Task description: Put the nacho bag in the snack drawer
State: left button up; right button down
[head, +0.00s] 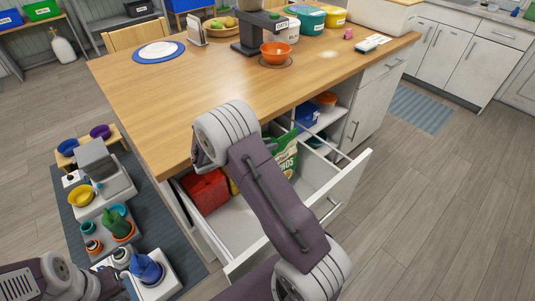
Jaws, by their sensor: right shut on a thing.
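The green nacho bag (287,152), with part of its lettering showing, is upright at the right rear of the pulled-out drawer (338,198), partly behind my right arm. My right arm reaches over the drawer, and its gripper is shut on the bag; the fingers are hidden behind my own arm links. I cannot tell whether the bag touches the drawer floor. A red box (207,191) stands in the drawer's left rear, with a yellow item (233,187) beside it.
The wooden counter (165,105) overhangs the drawer's rear. An open shelf with a blue box (306,116) and an orange bowl (325,101) lies right of the bag. Stepped stands with bowls and pots (81,196) crowd the left floor. The right floor is clear.

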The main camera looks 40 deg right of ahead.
jog(key=shift+w+f+b, duration=0.1)
jog(key=shift+f+b, duration=0.4)
jog(key=shift+f, duration=1.55)
jog(key=c, duration=1.3)
grip_release()
jog(key=shift+a+r, duration=0.1)
